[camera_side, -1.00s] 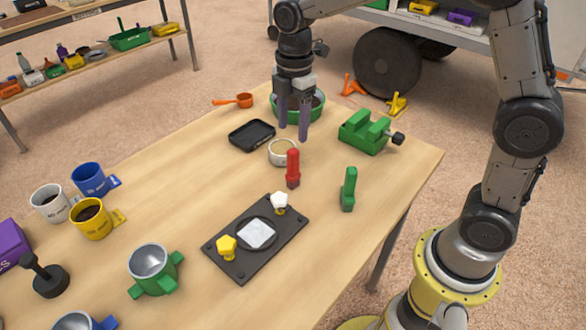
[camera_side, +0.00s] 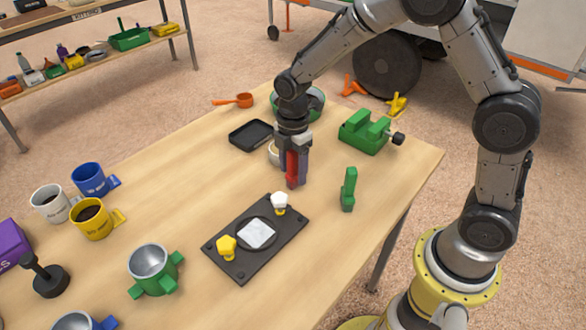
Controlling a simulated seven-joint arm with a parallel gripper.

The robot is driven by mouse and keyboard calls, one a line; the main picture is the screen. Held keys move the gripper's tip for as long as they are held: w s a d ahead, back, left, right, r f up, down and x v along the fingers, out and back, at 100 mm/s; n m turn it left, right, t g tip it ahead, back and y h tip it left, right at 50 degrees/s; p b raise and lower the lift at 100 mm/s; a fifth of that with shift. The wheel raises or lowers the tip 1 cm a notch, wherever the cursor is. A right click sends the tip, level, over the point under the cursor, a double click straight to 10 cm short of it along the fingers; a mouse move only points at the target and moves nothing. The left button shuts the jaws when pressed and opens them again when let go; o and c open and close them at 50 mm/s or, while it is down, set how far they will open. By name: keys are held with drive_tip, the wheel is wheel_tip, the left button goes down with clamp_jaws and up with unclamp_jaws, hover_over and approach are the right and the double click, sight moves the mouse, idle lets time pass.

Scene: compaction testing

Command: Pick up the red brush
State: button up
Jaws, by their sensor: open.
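The red brush (camera_side: 292,169) stands upright on the wooden table, right of the middle. My gripper (camera_side: 293,170) is lowered over it, pointing down, with its fingers around or beside the brush. The fingers are open, and a red strip of the brush shows between them. The brush's top is hidden by the gripper. I cannot tell whether either finger touches it.
A green brush-like piece (camera_side: 349,190) stands to the right, with a green vise (camera_side: 366,132) behind it. A black plate (camera_side: 223,247) with knobs lies in front. A black tray (camera_side: 250,135) lies behind left.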

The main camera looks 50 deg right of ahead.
wheel_tip(320, 180, down, 2)
drive_tip(key=shift+f, duration=0.1)
clamp_jaws()
idle(0.4)
